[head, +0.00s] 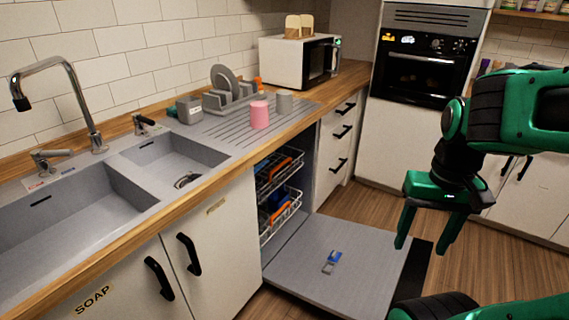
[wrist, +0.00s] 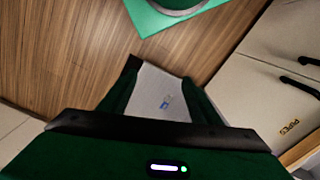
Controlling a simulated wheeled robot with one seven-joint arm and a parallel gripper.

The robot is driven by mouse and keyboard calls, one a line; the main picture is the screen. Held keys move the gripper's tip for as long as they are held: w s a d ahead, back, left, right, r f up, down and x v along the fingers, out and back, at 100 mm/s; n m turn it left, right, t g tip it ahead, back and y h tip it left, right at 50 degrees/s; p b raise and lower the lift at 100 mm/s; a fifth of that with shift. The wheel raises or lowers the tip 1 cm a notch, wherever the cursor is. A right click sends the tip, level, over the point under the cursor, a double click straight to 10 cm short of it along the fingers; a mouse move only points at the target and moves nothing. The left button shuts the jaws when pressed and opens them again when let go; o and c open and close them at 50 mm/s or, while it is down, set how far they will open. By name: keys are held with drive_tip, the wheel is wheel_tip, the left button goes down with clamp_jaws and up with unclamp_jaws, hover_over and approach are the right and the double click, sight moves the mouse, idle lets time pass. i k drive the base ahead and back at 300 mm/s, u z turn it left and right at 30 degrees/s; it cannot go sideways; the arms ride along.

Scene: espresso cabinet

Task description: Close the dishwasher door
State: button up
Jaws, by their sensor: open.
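The dishwasher door (head: 345,258) is grey and folded down, lying flat low over the floor in front of the open dishwasher. A small blue and grey item (head: 331,262) lies on its inner face. Two racks (head: 280,203) with dishes show inside the opening. My green gripper (head: 421,246) hangs above the door's outer right edge, fingers pointing down, open and empty. In the wrist view part of the door (wrist: 150,95) shows between the fingers. I cannot tell the exact height of the fingertips above the door.
A counter with a grey sink (head: 80,215) runs along the left, with a pink cup (head: 259,115) on the drainer. White drawers (head: 340,140) and an oven (head: 422,68) stand behind. Wooden floor (head: 480,270) is clear to the right of the door.

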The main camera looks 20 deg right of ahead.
sight(370, 276)
drive_tip(key=z, duration=0.2)
drive_tip(key=k, duration=0.55)
drive_tip(key=z, duration=0.6)
drive_tip(key=k, duration=0.75)
drive_tip(key=z, duration=0.6)
drive_tip(key=i, duration=1.6)
drive_tip(key=u, duration=0.75)
